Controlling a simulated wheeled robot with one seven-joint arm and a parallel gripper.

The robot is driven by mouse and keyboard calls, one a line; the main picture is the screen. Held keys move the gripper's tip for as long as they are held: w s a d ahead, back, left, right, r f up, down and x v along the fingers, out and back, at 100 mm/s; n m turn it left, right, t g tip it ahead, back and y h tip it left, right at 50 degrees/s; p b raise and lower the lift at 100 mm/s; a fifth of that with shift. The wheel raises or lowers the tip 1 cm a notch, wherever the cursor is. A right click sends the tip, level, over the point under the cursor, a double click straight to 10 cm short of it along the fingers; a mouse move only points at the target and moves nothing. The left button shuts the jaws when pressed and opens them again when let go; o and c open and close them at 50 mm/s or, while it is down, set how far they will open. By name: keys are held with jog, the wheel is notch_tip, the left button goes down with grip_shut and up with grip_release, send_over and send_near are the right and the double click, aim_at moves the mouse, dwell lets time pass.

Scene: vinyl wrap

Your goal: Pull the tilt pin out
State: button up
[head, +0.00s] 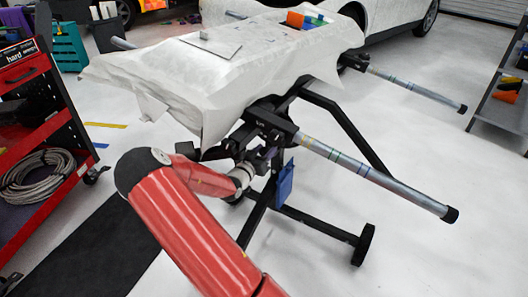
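A black wheeled stand (335,113) carries a white-wrapped panel. Its black clamp bracket (268,122) sits under the panel's near corner, where a silver tube (375,178) sticks out to the right. My red arm reaches up from the bottom of the head view. My gripper (264,156) is at the bracket's underside, close to the stand's upright. It is small, dark and blends with the black frame, so its fingers cannot be made out. I cannot pick out the tilt pin; it may be hidden by the bracket or my gripper.
A blue cloth or tag (285,184) hangs on the stand just right of my gripper. A red tool cart (40,130) stands at left. A second tube (415,87) juts out behind. A shelf (505,95) is at right. Floor at lower right is clear.

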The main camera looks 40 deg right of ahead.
grip_shut()
jog(key=shift+v, duration=1.45)
jog(key=shift+o, duration=1.5)
grip_release()
jog(key=shift+a, duration=0.1)
send_near(262, 153)
jog(key=shift+w+d+f+b, duration=0.1)
jog(key=shift+d+b, duration=0.15)
jog(key=shift+b, duration=0.05)
